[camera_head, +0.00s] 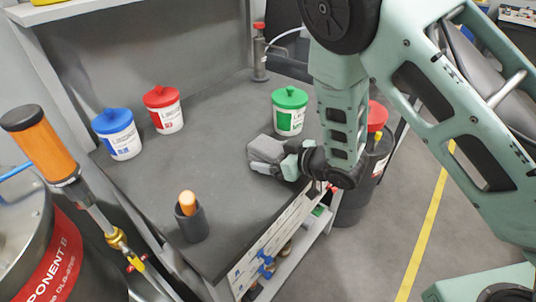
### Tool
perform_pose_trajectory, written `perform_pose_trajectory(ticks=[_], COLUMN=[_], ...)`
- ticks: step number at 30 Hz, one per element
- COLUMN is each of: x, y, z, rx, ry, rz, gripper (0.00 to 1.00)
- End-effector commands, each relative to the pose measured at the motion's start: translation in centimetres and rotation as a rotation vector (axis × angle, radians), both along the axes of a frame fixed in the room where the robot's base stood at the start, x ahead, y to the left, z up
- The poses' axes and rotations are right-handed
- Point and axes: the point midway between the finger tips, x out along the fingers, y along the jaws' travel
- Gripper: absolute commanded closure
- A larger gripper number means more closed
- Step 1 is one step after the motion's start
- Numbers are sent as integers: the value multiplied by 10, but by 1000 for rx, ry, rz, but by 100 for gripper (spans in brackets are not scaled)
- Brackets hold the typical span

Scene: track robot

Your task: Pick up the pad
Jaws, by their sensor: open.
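A grey, block-shaped thing, which looks like the pad (265,148), lies on the dark worktop (235,190) near its right edge. My gripper (278,158) reaches in from the right, low over the worktop, with its end right at the pad. The gripper is open. Its fingers partly cover the pad's right side. I cannot tell whether they touch it.
A green-lidded tub (289,110) stands just behind the gripper. A red-lidded tub (163,109) and a blue-lidded tub (117,133) stand at the back left. A dark cup (191,221) with an orange-handled tool stands at the front. The middle of the worktop is clear.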

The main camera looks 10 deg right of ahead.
Motion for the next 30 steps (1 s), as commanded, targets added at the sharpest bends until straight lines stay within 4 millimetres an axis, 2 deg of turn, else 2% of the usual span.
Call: perform_pose_trajectory(ticks=[4, 9, 11, 12, 22, 26, 30], x=[0, 0, 0, 0, 0, 0, 0], y=[0, 0, 0, 0, 0, 0, 0], z=[0, 0, 0, 0, 5, 16, 35], rx=[0, 0, 0, 0, 1, 3, 4], ry=[0, 0, 0, 0, -1, -3, -5], rz=[0, 0, 0, 0, 0, 0, 0], gripper=[15, 61, 61, 65, 65, 65, 65])
